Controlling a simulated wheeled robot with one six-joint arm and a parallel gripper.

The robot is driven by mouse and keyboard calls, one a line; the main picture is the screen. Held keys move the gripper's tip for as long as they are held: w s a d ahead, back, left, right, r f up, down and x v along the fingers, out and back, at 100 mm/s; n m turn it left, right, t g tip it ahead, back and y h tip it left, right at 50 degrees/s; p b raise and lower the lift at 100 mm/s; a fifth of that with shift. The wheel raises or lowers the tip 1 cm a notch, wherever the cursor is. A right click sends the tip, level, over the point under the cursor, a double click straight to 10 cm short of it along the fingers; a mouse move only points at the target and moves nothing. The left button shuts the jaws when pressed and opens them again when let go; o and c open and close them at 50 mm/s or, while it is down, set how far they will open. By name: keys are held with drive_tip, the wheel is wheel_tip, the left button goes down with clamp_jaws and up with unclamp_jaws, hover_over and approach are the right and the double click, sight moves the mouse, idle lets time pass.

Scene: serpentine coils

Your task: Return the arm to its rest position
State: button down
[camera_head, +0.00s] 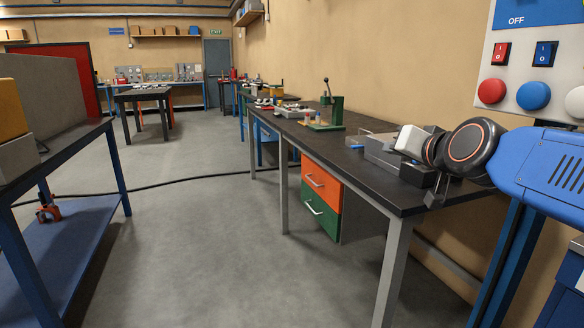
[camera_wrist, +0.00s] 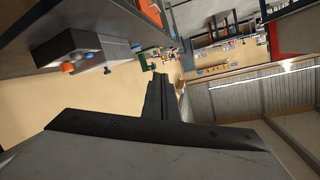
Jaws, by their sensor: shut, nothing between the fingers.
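My gripper (camera_wrist: 164,88) shows in the wrist view as two dark fingers side by side in front of a dark plate and grey body. They are shut with nothing between them. In the head view my arm reaches in from the right over the near end of the dark workbench (camera_head: 335,160), with a blue link and a black round joint. The fingertips are hard to make out there. The gripper points along the room toward the far end.
A grey and black fixture (camera_wrist: 85,48) sits on the bench, close to the fingers in the wrist view. A green press (camera_head: 331,112) stands farther along. A switch panel (camera_head: 535,60) is at right. A blue-framed bench (camera_head: 90,140) stands left. The middle floor is open, with a cable (camera_head: 190,182) across it.

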drive_tip(key=s+d+f+n+g, duration=0.1)
drive_tip(key=s+d+f+g, duration=0.1)
drive_tip(key=s+f, duration=0.6)
drive_tip(key=s+d+f+n+g+h, duration=0.1)
drive_tip(key=s+f+g, duration=0.3)
drive_tip(key=s+f, duration=0.5)
drive_tip(key=s+d+f+n+g+h, duration=0.1)
drive_tip(key=s+f+g, duration=0.3)
drive_tip(key=s+f, duration=0.4)
wheel_tip(320, 180, down, 4)
drive_tip(key=shift+s+d+f, duration=0.1)
drive_tip(key=shift+s+d, duration=0.25)
drive_tip(key=shift+d, duration=0.55)
